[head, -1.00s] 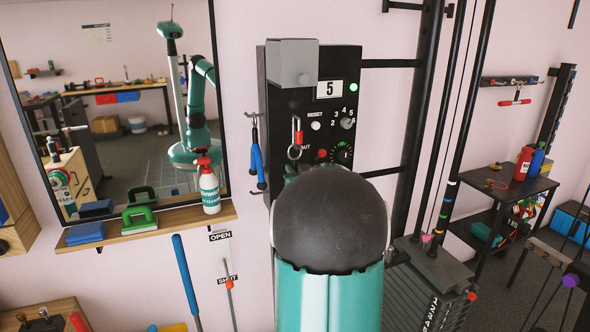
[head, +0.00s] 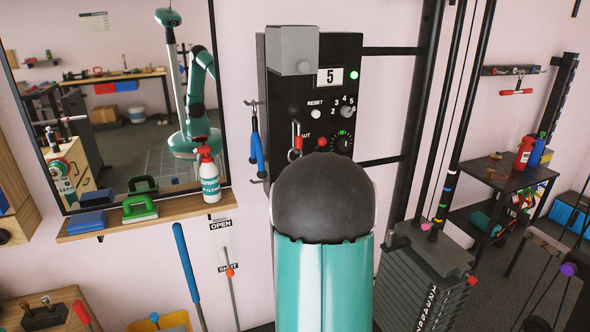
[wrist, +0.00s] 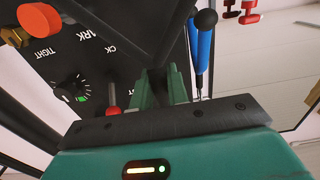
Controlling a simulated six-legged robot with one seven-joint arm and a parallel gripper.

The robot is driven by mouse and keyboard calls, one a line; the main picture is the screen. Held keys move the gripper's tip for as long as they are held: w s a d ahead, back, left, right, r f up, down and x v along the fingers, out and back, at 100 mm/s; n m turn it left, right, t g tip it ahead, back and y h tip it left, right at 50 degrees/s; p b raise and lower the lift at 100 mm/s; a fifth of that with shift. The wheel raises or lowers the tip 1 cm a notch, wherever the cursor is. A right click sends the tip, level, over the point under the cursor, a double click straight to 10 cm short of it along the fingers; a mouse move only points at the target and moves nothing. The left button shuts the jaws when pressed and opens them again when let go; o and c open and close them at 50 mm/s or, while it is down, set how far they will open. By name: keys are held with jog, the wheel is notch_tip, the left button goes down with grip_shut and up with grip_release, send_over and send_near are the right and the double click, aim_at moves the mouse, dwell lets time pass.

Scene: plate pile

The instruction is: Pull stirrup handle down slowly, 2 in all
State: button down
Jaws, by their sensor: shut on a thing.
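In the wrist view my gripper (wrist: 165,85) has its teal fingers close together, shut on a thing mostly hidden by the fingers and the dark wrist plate. Dark slanting bars (wrist: 176,35) run up from the fingers and look like the sides of the stirrup handle; its grip is not clear. In the head view my own black and teal arm hides the gripper and the handle. Behind the arm is a black control panel (head: 273,100) with a display (head: 330,77) reading 5, a lit green lamp (head: 354,73) and a dial (head: 342,143).
A weight stack (head: 408,285) and upright posts (head: 424,120) stand right of my arm. Blue handles (head: 256,150) hang left of the panel; one shows beside the fingers in the wrist view (wrist: 202,45). A shelf (head: 165,215) with a spray bottle (head: 208,176) sits under the mirror.

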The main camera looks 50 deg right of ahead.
jog(key=shift+f, duration=0.2)
jog(key=shift+f, duration=1.05)
jog(key=shift+f, duration=1.2)
notch_tip(320, 180, down, 2)
jog(key=shift+f, duration=0.1)
jog(key=shift+r, duration=1.35)
